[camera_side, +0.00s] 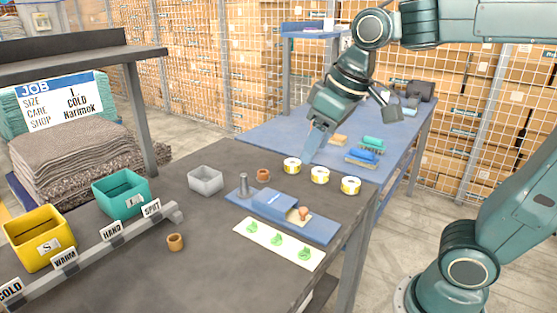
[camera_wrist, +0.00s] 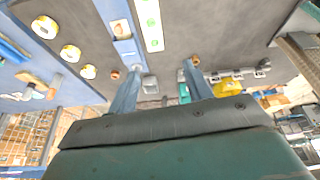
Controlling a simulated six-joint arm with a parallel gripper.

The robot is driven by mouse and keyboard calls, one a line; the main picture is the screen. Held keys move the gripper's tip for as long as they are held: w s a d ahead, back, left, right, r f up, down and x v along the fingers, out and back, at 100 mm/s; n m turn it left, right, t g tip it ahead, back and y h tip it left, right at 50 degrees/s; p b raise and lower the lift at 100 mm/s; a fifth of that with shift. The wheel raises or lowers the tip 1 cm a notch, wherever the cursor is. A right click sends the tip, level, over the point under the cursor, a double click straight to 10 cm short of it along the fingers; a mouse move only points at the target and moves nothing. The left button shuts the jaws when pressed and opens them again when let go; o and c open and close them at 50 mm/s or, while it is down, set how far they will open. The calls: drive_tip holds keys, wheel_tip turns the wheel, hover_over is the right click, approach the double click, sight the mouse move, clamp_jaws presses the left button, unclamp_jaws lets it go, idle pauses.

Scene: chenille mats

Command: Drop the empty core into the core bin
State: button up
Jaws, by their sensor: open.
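My gripper (camera_side: 314,150) is open and empty, above the table beside the label rolls; its two blue fingers also show apart in the wrist view (camera_wrist: 162,67). A small brown ring-shaped core (camera_side: 263,174) stands on the dark table behind the blue dispenser. A second brown core (camera_side: 175,241) stands nearer the front, by the sign rail. In the wrist view one core (camera_wrist: 114,75) is beside the left finger and the other (camera_wrist: 195,60) by the right fingertip. An open grey bin (camera_side: 205,180), also in the wrist view (camera_wrist: 150,83), carries no readable label; I cannot tell if it is the core bin.
Three white-and-yellow rolls (camera_side: 320,175) stand near the table's far edge. A blue dispenser (camera_side: 275,205) with an upright grey peg (camera_side: 243,185) and a green-printed strip (camera_side: 278,243) are mid-table. Teal (camera_side: 122,193) and yellow (camera_side: 38,238) bins stand left, behind a rail of signs (camera_side: 90,255).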

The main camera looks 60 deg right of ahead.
drive_tip(key=s+d+f+m+t, duration=0.1)
drive_tip(key=s+f, duration=0.3)
drive_tip(key=s, duration=0.5)
drive_tip(key=shift+s+d+f, duration=0.3)
drive_tip(key=shift+s+d, duration=0.05)
drive_tip(key=shift+d, duration=0.05)
drive_tip(key=shift+o, duration=0.5)
drive_tip(key=shift+w, duration=0.1)
